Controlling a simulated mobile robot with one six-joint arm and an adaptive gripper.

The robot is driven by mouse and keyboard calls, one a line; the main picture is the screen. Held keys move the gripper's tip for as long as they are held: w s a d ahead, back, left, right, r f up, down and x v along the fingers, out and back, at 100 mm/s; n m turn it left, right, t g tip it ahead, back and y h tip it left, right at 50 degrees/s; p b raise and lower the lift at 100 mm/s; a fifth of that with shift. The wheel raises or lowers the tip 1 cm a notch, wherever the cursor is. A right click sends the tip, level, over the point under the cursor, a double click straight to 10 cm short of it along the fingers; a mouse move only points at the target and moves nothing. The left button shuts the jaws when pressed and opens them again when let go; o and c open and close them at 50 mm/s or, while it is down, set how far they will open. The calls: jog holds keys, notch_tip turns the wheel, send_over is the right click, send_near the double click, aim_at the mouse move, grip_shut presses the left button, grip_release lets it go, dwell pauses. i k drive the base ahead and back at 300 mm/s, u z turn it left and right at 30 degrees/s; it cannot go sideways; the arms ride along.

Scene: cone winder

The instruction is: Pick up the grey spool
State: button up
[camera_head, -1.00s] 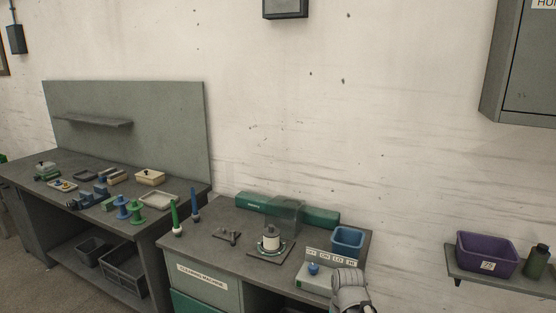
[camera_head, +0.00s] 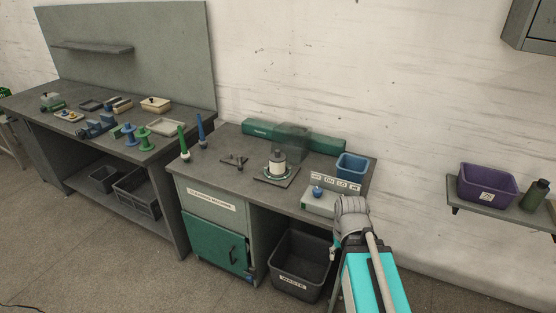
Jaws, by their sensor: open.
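A grey-and-white spool-like piece (camera_head: 277,160) stands upright on a dark square plate (camera_head: 262,179) on the bench in the middle. It is the only greyish spool-like thing I can make out, and I cannot tell for sure that it is the grey spool. A blue spool (camera_head: 129,134) and a green spool (camera_head: 145,139) stand on the left bench. My folded grey arm shows at the lower right, apart from the spool-like piece. I cannot make out my gripper's fingers.
A blue bin (camera_head: 351,167) and a labelled control box (camera_head: 322,203) stand at the middle bench's right end. A waste bin (camera_head: 302,265) sits below. A purple bin (camera_head: 487,183) is on the right shelf.

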aim_at(277, 159)
jog(key=u, duration=0.25)
jog(key=i, duration=0.85)
jog(key=u, duration=0.15)
